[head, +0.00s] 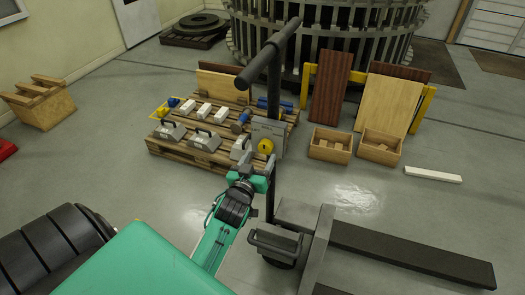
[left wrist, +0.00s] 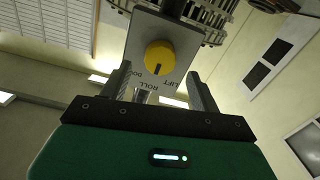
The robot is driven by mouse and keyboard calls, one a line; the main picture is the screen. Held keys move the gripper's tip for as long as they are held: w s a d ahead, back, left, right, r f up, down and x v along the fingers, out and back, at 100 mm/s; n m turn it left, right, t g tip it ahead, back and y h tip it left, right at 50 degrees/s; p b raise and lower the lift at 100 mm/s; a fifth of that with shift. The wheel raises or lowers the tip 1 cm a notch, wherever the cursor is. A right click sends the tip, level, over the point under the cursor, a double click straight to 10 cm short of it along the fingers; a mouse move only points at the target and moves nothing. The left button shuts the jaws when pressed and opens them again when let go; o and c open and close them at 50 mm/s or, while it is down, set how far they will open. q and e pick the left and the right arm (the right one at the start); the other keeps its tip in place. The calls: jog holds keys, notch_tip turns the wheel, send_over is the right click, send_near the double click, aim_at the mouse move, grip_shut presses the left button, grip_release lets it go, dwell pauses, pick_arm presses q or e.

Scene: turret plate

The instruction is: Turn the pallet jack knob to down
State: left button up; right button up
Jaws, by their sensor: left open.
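The pallet jack's yellow knob (head: 266,146) sits on a grey plate (head: 268,131) on the jack's upright post. In the left wrist view the round knob (left wrist: 160,57) shows face on, with a dark mark toward the ROLL label at the lower side. LIFT is at the lower right, and a partly hidden label beginning DO is at the left. My left gripper (head: 258,172) is open just in front of and below the knob. In the left wrist view its two fingers stand apart on either side of the plate's lower part, with nothing between them gripped. My right gripper is not in view.
The jack's black handle (head: 268,58) rises above the plate, and its dark forks (head: 410,252) lie at the right. A wooden pallet (head: 185,150) with several metal blocks stands behind. Two wooden boxes (head: 330,146) are on the floor to the right. Open floor lies at left.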

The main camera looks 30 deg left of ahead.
aim_at(264, 149)
pick_arm(q)
jog(key=shift+x, duration=1.25)
jog(key=shift+w+a, duration=0.15)
jog(key=shift+w, duration=0.45)
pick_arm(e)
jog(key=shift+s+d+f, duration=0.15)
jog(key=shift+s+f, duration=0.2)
pick_arm(q)
jog(key=shift+c, duration=0.4)
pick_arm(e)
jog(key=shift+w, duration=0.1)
pick_arm(q)
jog(key=c, duration=0.9)
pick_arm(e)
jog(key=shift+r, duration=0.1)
